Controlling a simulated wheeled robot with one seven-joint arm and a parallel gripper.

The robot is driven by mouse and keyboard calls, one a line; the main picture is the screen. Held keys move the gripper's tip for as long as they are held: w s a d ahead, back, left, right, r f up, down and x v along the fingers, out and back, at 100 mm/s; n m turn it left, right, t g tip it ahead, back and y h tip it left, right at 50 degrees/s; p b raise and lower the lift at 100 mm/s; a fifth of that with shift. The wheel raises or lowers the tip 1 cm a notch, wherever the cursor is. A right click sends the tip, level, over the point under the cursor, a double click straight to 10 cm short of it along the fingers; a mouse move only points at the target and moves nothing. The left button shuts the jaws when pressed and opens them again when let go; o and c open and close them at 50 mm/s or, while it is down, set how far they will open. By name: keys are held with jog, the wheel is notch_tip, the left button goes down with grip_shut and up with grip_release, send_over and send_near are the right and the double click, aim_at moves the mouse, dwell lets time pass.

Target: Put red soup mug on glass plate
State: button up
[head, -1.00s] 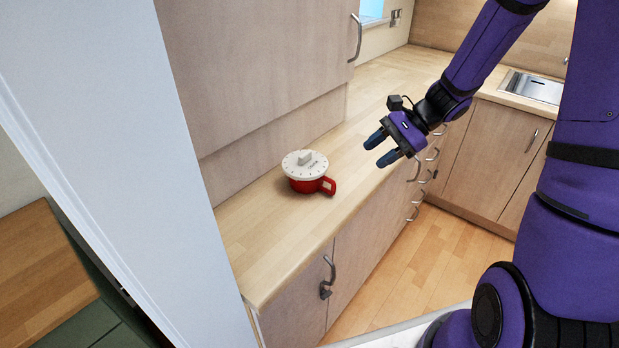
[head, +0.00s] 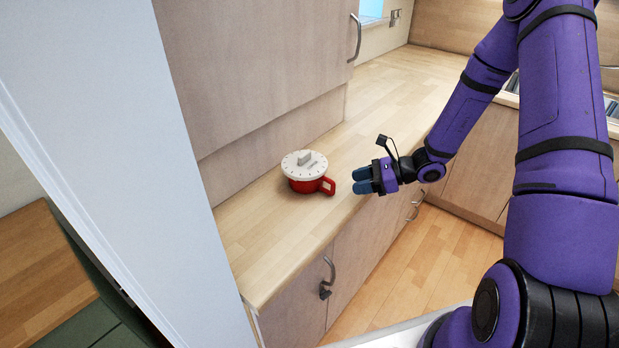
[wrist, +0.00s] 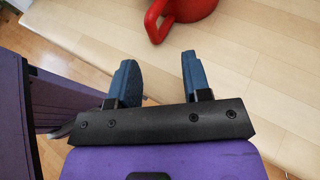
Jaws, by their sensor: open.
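The red soup mug (head: 306,184) stands upright on the wooden counter, with a white marked lid on top and its handle toward the right. In the wrist view part of the mug (wrist: 190,9) and its handle show at the top edge. My gripper (head: 360,181) is open and empty, to the right of the mug at the counter's front edge, its fingertips pointing at the handle with a gap between. In the wrist view the two blue fingers of my gripper (wrist: 158,72) are apart. I see no glass plate in these frames.
The wooden counter (head: 385,100) is clear behind the mug. A tall cabinet (head: 260,60) stands close behind and left of it. Drawer and door handles (head: 328,272) stick out from the front below. A white panel (head: 130,150) is at the left.

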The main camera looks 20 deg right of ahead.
aim_at(338, 198)
jog(key=shift+s+x, duration=0.15)
jog(key=shift+x, duration=1.35)
jog(key=shift+s+x, duration=0.2)
jog(key=shift+x, duration=1.3)
jog(key=shift+a, duration=0.15)
grip_shut()
